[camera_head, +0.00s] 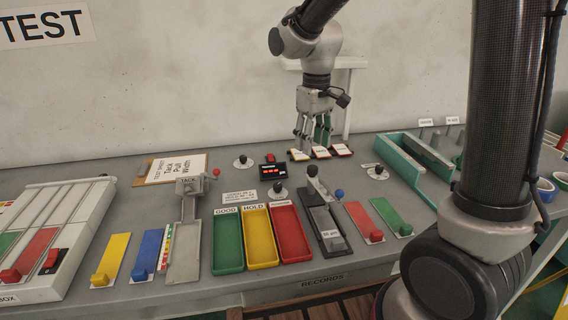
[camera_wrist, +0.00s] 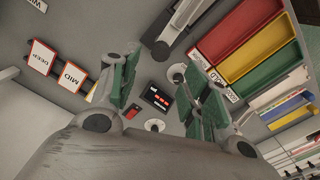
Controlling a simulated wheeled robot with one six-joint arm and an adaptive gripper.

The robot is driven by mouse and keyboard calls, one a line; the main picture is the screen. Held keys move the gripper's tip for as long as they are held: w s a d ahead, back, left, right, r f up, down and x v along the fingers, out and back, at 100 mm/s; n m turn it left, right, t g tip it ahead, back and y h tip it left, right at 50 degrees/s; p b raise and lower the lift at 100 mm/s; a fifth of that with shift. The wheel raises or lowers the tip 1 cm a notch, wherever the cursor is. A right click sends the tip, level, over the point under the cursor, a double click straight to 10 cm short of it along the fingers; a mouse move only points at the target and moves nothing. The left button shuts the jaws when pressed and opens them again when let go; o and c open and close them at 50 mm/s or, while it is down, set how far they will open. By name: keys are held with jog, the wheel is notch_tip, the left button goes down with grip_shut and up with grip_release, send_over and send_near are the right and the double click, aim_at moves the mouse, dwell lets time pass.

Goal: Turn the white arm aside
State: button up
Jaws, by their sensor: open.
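A white arm (camera_head: 352,63) reaches sideways from the top of a white post (camera_head: 347,105) at the back of the bench. My wrist hides part of it. My gripper (camera_head: 314,138) points down in front of the arm, above the back of the bench. Its two green-padded fingers are apart with nothing between them, as the wrist view also shows (camera_wrist: 165,95). I cannot tell whether my gripper touches the white arm. A pale surface at the wrist view's lower left may be part of the white stand; I cannot tell.
Green (camera_head: 228,240), yellow (camera_head: 260,235) and red (camera_head: 290,232) trays stand in front. A teal open box (camera_head: 405,160) lies to the right. The wall is close behind.

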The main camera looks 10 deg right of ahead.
aim_at(312, 166)
notch_tip(312, 166, down, 8)
jog(key=shift+s+r, duration=0.1)
jog(key=shift+r, duration=0.1)
jog(key=shift+d, duration=0.1)
jog(key=shift+c, duration=0.5)
grip_shut()
